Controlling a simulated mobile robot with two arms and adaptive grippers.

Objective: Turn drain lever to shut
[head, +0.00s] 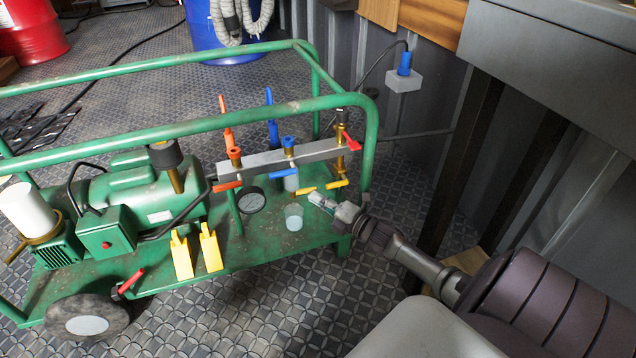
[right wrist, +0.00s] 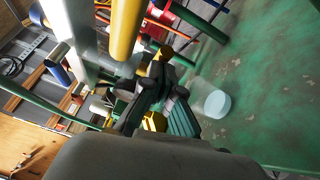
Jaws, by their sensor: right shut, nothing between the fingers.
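A grey manifold bar (head: 265,160) on the green cart carries several coloured valve levers. Two yellow levers, one at the right (head: 337,184) and one left of it (head: 306,191), lie roughly level under its right end. A red lever (head: 350,140) is at that end, and another red lever (head: 131,281) is low on the cart's front. I cannot tell for sure which is the drain lever. My right gripper (head: 320,202) is shut and empty, just below the yellow levers. In the right wrist view, a yellow bar (right wrist: 127,28) shows close to the gripper's fingers (right wrist: 168,98). My left gripper is out of view.
A clear cup (head: 293,217) stands on the cart deck left of my right gripper, and also shows in the wrist view (right wrist: 216,104). The green frame rail (head: 371,130) rises beside the manifold. A grey table (head: 560,45) stands at the right. Patterned floor shows around the cart.

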